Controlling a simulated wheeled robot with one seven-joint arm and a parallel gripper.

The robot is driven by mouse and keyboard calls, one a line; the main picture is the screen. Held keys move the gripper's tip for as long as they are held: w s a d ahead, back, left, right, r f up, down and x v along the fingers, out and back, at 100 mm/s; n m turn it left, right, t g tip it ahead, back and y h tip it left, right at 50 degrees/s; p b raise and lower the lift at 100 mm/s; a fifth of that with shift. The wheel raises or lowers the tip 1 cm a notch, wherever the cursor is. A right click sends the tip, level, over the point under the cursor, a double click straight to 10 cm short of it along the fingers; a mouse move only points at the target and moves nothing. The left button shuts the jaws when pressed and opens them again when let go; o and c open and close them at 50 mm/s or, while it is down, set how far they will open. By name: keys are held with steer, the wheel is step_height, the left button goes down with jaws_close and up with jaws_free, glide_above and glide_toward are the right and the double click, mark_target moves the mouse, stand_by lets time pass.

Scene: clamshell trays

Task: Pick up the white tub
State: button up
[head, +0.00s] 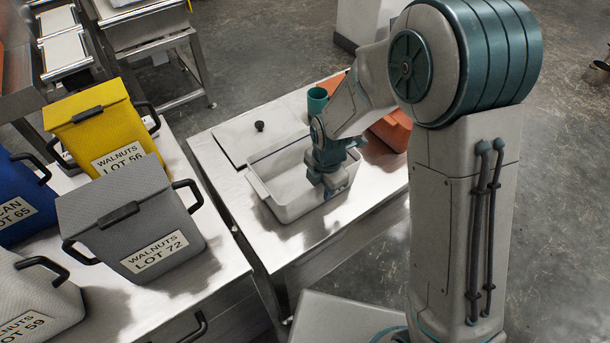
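A white open tub (278,181) stands upright on the steel table, right of the labelled bins. It looks empty where I can see into it. My gripper (329,188) points down at the tub's right end, overlapping its near right corner in the head view. The fingertips are small and partly merged with the teal gripper body, so I cannot tell whether they are open, or whether they touch the wall.
A flat pale lid (238,141) with a black knob lies behind the tub. A grey bin (130,215) and a yellow bin (98,120) stand on the left table.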

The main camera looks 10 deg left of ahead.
step_height(320, 180, down, 2)
steer(key=shift+f, duration=0.1)
jaws_close()
steer(key=shift+w, duration=0.1)
